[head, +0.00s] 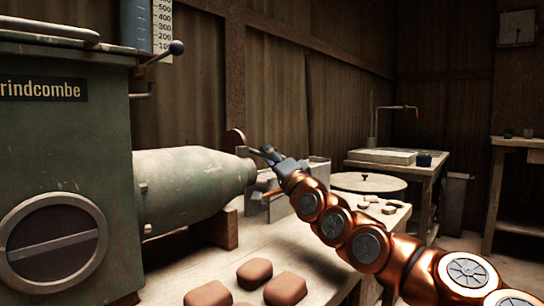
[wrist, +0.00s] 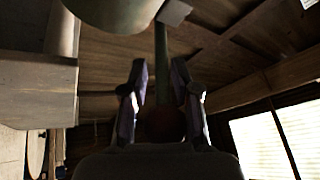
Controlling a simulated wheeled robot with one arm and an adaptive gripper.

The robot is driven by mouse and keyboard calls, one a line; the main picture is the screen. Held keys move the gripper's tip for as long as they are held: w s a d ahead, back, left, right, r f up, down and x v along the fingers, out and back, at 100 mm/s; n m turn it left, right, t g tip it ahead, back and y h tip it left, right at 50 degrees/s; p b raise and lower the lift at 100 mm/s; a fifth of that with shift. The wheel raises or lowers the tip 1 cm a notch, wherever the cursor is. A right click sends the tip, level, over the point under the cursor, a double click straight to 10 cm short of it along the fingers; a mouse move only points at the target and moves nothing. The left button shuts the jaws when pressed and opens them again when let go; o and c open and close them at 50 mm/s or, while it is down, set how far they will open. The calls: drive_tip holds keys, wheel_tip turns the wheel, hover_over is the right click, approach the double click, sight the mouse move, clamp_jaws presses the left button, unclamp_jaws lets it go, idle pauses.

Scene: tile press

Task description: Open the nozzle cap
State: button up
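The green press nozzle (head: 195,182) points right from the machine body in the head view. It also shows at the upper left in the wrist view (wrist: 115,12). A dark reddish disc (head: 236,139), apparently the nozzle cap, stands on edge above and behind the nozzle's tip. A small grey plate (wrist: 174,12) joins a thin green handle bar (wrist: 161,60) ending in a dark red knob (wrist: 165,123). My gripper (head: 266,151) is at this handle, beside the nozzle tip. In the wrist view its fingers (wrist: 159,68) stand either side of the bar, with visible gaps.
Several reddish clay tiles (head: 254,273) lie on the workbench (head: 215,258) below the nozzle. Grey boxes (head: 312,170) stand behind my gripper, with a round board (head: 367,182) farther right. A sink table (head: 383,158) is at the back. The green machine body (head: 75,150) fills the left.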

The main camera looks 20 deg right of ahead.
drive_tip(key=shift+o, duration=0.3)
drive_tip(key=shift+d, duration=0.1)
drive_tip(key=shift+s, duration=0.1)
drive_tip(key=v, duration=1.1)
drive_tip(key=shift+s+f, duration=0.2)
drive_tip(key=shift+s, duration=0.15)
idle(0.3)
idle(0.6)
